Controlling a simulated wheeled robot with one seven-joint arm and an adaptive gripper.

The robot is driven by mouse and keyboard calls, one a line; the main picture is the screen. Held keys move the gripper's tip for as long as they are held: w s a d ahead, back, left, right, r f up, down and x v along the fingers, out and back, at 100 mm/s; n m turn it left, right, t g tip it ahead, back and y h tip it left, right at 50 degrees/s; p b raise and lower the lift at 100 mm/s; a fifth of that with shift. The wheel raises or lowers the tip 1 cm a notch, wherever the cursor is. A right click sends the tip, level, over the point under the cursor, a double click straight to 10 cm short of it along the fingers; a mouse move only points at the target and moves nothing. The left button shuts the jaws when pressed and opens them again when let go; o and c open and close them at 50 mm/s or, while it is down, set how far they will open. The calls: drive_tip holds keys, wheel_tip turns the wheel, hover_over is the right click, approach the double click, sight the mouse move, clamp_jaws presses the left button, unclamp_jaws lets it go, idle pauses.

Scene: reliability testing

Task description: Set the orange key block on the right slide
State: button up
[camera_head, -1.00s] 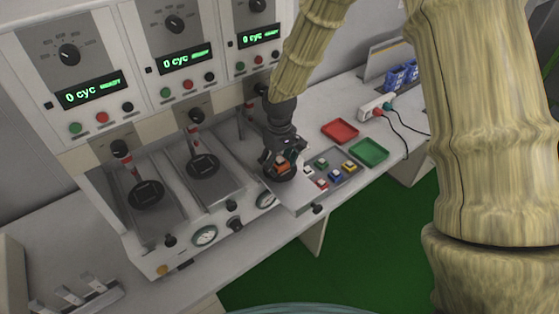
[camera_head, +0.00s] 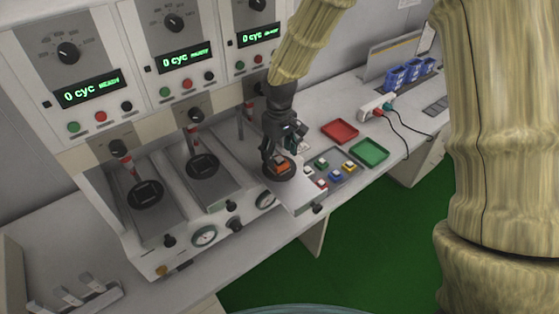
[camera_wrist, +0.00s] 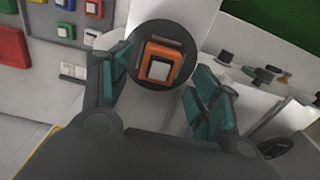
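The orange key block (camera_head: 281,166), with a white square top, sits on the round black plate (camera_head: 270,175) of the right slide (camera_head: 299,193). In the wrist view the orange block (camera_wrist: 160,67) lies between two grey bars on the black disc (camera_wrist: 141,39). My gripper (camera_head: 282,152) is just above the block. In the wrist view its teal fingertips (camera_wrist: 158,83) are spread wide, one on each side of the block and clear of it. The gripper is open and empty.
A grey tray (camera_head: 340,183) right of the slide holds several coloured key blocks. A red bin (camera_head: 339,131) and a green bin (camera_head: 369,151) lie behind it. Two other slides, with empty black plates (camera_head: 203,166), are to the left.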

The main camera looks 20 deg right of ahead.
wheel_tip(320, 180, up, 9)
drive_tip(key=b, duration=0.2)
idle(0.3)
idle(1.2)
